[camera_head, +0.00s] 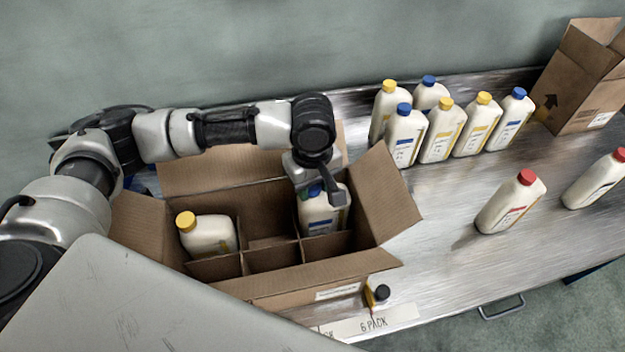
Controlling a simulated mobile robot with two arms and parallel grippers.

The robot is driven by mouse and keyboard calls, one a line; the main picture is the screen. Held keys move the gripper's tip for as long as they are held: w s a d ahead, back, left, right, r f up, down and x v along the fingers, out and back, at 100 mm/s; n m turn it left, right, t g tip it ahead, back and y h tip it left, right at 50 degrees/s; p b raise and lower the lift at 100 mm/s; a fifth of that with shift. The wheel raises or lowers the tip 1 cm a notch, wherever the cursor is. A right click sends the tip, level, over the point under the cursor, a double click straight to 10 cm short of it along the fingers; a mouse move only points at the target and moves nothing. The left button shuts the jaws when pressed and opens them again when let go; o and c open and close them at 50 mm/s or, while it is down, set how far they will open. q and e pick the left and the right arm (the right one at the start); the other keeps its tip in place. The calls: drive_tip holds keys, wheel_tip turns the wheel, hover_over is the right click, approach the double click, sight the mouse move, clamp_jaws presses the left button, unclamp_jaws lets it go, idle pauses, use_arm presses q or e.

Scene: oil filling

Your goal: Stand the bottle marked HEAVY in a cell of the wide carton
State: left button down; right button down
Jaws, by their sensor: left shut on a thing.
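The wide carton (290,285) stands open with its flaps spread and cardboard dividers inside. My left gripper (322,188) reaches down over its right side, shut on a white bottle with a blue cap (318,217). That bottle is upright or nearly so, with its lower part inside a right-hand cell; I cannot tell whether it touches the bottom. The gripper covers part of its cap and top. A yellow-capped bottle (208,236) leans in a left cell. The word HEAVY cannot be read on any bottle here. My right gripper is not in view.
Several blue- and yellow-capped bottles (440,130) stand at the back of the metal table (430,240). Two red-capped bottles (511,203) stand at the right. Another carton (583,85) is at the back right. A small black-capped object (381,293) sits by the carton's front corner.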

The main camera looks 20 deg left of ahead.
sight(312, 197)
use_arm(q)
drive_tip(key=shift+f, duration=1.9)
drive_tip(key=c, duration=0.6)
unclamp_jaws()
drive_tip(key=shift+s+f, duration=0.1)
drive_tip(key=shift+f, duration=0.05)
